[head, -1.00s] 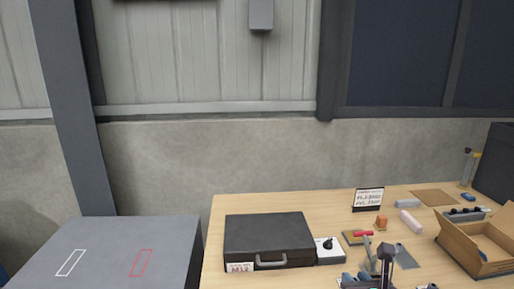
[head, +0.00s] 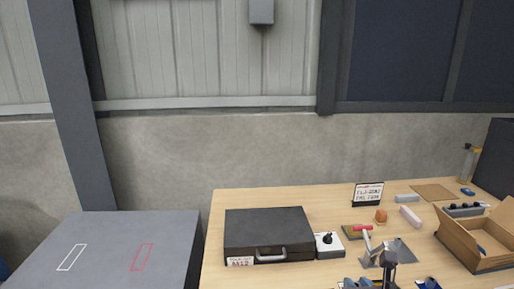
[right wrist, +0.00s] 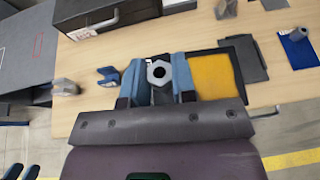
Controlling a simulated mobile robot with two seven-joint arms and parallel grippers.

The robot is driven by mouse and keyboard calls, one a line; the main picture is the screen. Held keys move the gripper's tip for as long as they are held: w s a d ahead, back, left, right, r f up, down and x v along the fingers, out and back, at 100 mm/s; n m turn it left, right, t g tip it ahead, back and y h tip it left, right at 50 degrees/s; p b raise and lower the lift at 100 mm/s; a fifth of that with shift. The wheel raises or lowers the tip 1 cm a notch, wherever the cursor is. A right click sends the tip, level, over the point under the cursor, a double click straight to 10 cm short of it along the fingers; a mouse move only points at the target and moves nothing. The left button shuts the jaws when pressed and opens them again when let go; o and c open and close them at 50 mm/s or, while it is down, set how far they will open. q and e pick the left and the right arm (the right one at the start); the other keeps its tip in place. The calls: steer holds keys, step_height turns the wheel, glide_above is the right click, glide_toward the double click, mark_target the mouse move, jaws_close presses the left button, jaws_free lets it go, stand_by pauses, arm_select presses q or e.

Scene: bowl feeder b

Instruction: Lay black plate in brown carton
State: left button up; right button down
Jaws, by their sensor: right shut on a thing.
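My right gripper (head: 389,262) is low at the table's front in the head view. A flat black plate (right wrist: 246,52) lies on the table right of the fingers, beside a yellow, dark-edged piece (right wrist: 212,75).
A black case (head: 268,232) and a white box with a black knob (head: 328,246) stand left of my right gripper. A blue piece (right wrist: 297,48) lies at right in the wrist view.

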stand_by(0.7)
arm_select(q)
steer(key=shift+c, duration=1.7)
steer(key=shift+a, duration=0.15)
arm_select(e)
steer(key=f, duration=0.2)
steer(key=s+f, duration=0.1)
steer(key=f, duration=0.2)
steer(key=shift+s+a+f, duration=0.15)
steer(key=shift+s+f, duration=0.1)
steer(key=shift+f, duration=0.15)
